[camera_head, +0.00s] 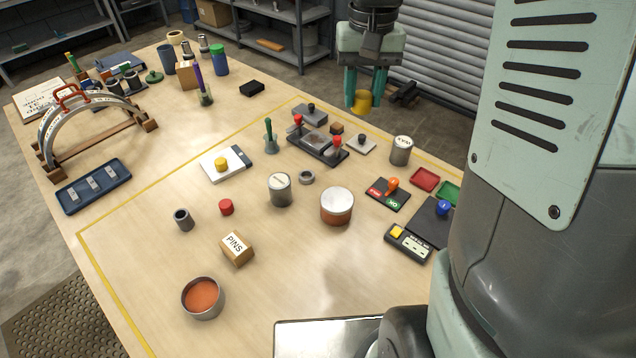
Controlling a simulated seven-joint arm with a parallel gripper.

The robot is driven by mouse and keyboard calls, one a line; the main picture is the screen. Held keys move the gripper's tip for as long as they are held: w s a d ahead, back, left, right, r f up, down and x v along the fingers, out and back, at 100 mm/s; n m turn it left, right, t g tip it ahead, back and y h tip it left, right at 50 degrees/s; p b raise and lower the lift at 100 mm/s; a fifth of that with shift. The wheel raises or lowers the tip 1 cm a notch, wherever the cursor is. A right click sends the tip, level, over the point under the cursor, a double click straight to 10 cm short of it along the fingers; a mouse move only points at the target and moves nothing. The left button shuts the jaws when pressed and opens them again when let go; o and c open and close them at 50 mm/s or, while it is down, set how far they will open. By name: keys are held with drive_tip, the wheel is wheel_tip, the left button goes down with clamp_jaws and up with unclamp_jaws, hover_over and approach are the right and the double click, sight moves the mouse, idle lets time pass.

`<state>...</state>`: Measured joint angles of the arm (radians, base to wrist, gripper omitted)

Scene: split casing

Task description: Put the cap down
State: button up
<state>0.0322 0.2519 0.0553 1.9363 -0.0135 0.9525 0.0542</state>
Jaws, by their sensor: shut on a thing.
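My gripper (364,94) is at the top right of centre, above the far edge of the table. Its two teal fingers are shut on a yellow cap (361,102), a short round piece held at the fingertips. Part of the cap is hidden by the fingers. The cap is in the air, apart from the things on the table. Another yellow round piece (221,163) sits on a white block left of centre. A red cap-like piece (226,207) lies on the table in front of it.
A dark fixture with red knobs (318,146) stands nearest below my gripper. Cans (401,151) and (280,190), a copper-coloured pot (337,207), a PINS box (237,249) and red and green trays (424,179) stand around. The wooden table (130,260) is clear at front left.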

drive_tip(key=a+f+m, duration=0.2)
drive_tip(key=a+f, duration=0.5)
drive_tip(key=f, duration=0.7)
drive_tip(key=m, duration=0.2)
hover_over(304, 225)
wheel_tip(304, 225, down, 14)
drive_tip(key=shift+r, duration=0.25)
drive_tip(key=shift+f, duration=2.35)
drive_tip(key=shift+f, duration=0.1)
drive_tip(key=o, duration=1)
